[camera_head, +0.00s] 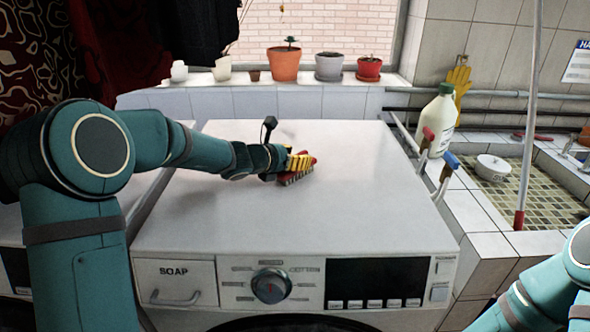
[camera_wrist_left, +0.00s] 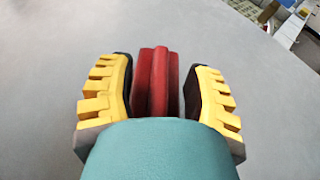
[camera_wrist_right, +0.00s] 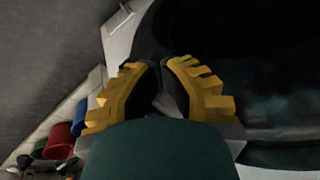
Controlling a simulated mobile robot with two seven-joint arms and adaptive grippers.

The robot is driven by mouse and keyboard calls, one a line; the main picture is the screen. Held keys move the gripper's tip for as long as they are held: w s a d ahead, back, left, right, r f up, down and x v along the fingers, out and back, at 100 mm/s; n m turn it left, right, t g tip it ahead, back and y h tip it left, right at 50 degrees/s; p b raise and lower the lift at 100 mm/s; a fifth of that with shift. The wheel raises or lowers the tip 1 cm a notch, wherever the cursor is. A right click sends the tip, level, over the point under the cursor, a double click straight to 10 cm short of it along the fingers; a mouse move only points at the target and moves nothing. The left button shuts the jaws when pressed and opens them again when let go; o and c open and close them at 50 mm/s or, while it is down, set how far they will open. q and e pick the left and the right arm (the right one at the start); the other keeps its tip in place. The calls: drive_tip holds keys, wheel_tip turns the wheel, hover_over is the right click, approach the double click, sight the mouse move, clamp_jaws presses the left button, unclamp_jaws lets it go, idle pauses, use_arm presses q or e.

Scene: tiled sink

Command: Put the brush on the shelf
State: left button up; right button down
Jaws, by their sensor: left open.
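The red brush (camera_head: 297,179) lies on the white washing machine top (camera_head: 360,200), bristles down. In the left wrist view its red ridged back (camera_wrist_left: 158,80) sits between the yellow fingers. My left gripper (camera_head: 301,163) is open around the brush, with a visible gap on each side of it. My right gripper (camera_wrist_right: 161,66) has its fingertips together, with nothing seen held, in front of the dark round machine door. A tiled ledge (camera_head: 225,84) under the window is the only shelf-like surface I see.
Potted plants (camera_head: 285,63) and small pots stand on the ledge. A white bottle (camera_head: 438,120) and red and blue-ended handles (camera_head: 449,162) stand at the machine's right. Beyond is a tiled sink with a white bowl (camera_head: 492,167). Most of the machine top is clear.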

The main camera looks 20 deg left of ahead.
use_arm(q)
clamp_jaws()
drive_tip(key=shift+r, duration=0.1)
idle(0.4)
